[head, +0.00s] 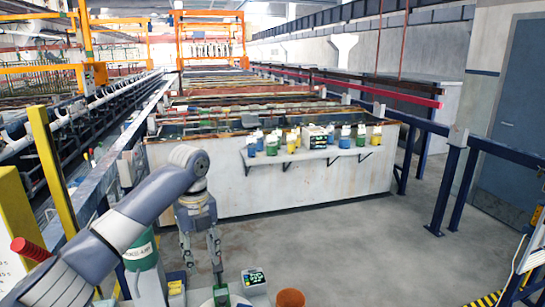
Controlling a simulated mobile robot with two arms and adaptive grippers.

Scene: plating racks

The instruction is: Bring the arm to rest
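My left arm comes in from the lower left. Its gripper (203,258) hangs downward in front of the white tank, its two fingers spread apart. I see floor between the fingers and nothing held there. A dark, thin upright item with green at its base (220,292) stands just below the right finger; whether they touch is unclear. My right gripper is not in view.
A shelf (305,157) with several colored bottles juts from the white tank (300,190). A small device with a screen (254,278) and an orange-brown round container (290,298) are at the bottom edge. A green drum (142,252) stands behind my arm. Blue railings (448,190) line the right; the middle floor is clear.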

